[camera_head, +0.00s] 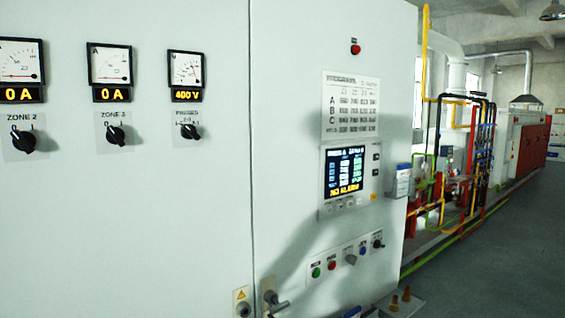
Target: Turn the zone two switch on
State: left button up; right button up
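The zone two switch (23,140) is a black rotary knob on a pale plate at the left edge of the grey cabinet front. The label "ZONE 2" is above it. Its pointer seems to lean to the upper left, but the fine marks are too small to read surely. Above it, the zone two ammeter (20,62) is cut by the picture's left edge, and its display (21,95) reads 0 A. Neither of my grippers is in view.
A similar zone 3 switch (115,136) and a phases switch (190,131) sit to the right. Farther right are a screen (349,175), a row of buttons (332,266) and a door handle (274,302) standing out. A shadow falls across the right panel. Pipework (460,165) stands beyond.

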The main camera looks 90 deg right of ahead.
aim_at(24, 140)
jog(key=z, duration=1.45)
